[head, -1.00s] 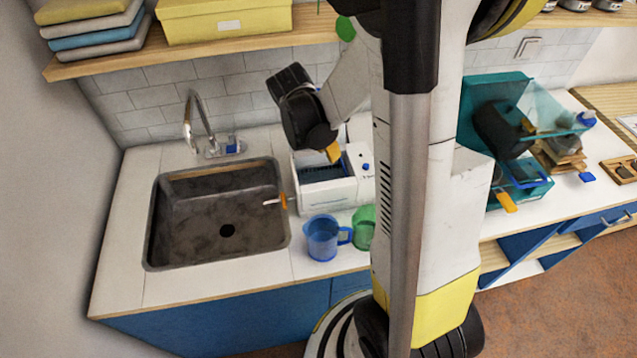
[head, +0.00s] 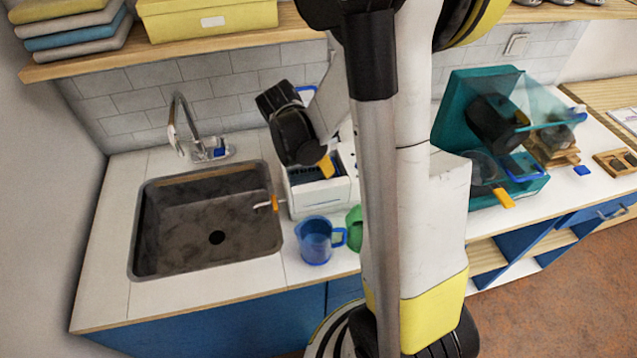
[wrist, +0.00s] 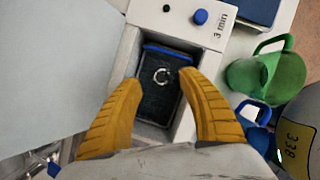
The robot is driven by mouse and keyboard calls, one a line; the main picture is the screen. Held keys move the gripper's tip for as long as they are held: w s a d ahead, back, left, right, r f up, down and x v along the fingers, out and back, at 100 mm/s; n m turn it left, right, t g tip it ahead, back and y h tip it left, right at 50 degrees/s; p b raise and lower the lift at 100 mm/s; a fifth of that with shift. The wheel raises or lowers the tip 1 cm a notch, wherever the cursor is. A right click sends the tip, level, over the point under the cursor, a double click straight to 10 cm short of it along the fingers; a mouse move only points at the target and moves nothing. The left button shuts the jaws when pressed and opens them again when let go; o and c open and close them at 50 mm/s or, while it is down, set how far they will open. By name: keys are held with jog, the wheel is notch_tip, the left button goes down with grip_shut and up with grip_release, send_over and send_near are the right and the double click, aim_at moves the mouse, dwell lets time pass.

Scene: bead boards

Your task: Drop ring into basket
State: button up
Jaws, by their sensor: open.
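A small silver ring (wrist: 162,76) shows within the outline of the dark basket (wrist: 158,106), which has a blue bar along its far edge and sits in the well of a white box-shaped machine (wrist: 186,32) marked "3 min". I cannot tell whether the ring rests on the basket floor. My gripper (wrist: 167,80) is open, its two yellow fingers on either side of the basket opening, not touching the ring. In the head view my gripper (head: 327,166) is just above the machine (head: 322,198); the ring cannot be made out there.
A blue jug (head: 315,242) and a green jug (head: 354,228), partly hidden by my arm, stand in front of the machine. A sink (head: 210,220) with a tap lies to the left. A teal case (head: 460,110) stands to the right. A shelf (head: 200,52) runs above.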

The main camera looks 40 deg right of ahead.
jog(key=v, duration=1.2)
jog(key=s+a+f+m+t+y+b, duration=0.1)
jog(key=s+a+m+t+y+b, duration=0.1)
jog(key=a+m, duration=0.6)
jog(key=s+a+f+m+t+y+b, duration=0.1)
jog(key=s+a+m+t+b, duration=0.4)
jog(key=m, duration=0.5)
jog(key=s+a+y, duration=0.1)
jog(key=a, duration=0.1)
jog(key=shift+s+a+f+y, duration=0.3)
jog(key=shift+s+a, duration=0.05)
jog(key=shift+a, duration=0.05)
dwell(0.7)
